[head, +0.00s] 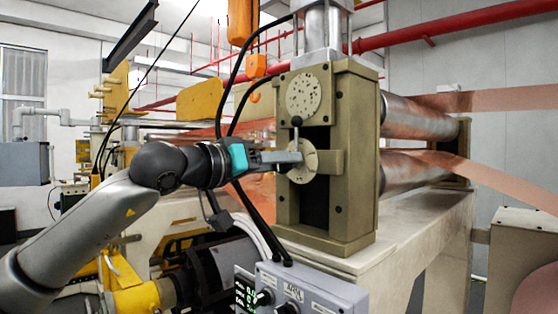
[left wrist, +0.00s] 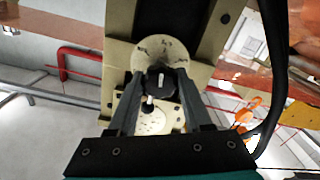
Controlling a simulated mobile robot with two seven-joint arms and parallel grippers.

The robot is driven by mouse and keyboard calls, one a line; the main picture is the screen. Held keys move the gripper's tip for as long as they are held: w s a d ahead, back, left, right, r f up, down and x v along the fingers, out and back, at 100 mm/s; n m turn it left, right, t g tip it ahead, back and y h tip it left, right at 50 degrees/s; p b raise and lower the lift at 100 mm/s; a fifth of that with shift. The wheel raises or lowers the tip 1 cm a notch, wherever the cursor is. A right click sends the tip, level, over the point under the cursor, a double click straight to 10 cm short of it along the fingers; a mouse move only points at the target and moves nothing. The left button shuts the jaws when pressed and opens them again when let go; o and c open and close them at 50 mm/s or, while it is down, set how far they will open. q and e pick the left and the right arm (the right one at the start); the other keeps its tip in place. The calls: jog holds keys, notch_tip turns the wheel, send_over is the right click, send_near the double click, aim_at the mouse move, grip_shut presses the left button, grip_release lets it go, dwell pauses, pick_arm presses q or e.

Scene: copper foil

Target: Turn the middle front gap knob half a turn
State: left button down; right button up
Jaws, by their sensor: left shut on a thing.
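The roll stand (head: 358,140) is an olive block with two round pale dials on its face. The lower dial (head: 311,165) is partly covered by my left gripper (head: 297,157), which reaches it level from the left. In the left wrist view, a dark gap knob (left wrist: 159,83) with a white mark sits between the fingers of my left gripper (left wrist: 158,88), in front of that dial (left wrist: 172,56). The gripper is shut on this knob. In the head view the fingers hide the knob. The upper dial (head: 304,94) is speckled. My right gripper is not in view.
A small ball-ended lever (head: 297,122) stands just above the lower dial, close to my fingers. Black cables hang beside my wrist. A grey control box (head: 320,292) with knobs is below. Copper foil (head: 500,97) runs over rollers (head: 420,117) to the right.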

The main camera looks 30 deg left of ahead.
pick_arm(q)
jog(key=shift+m, duration=0.6)
jog(key=shift+c, duration=1.7)
grip_release()
jog(key=shift+s, duration=0.1)
jog(key=b+v, duration=0.7)
jog(key=v, duration=0.8)
jog(key=shift+b, duration=0.4)
jog(key=shift+a, duration=0.1)
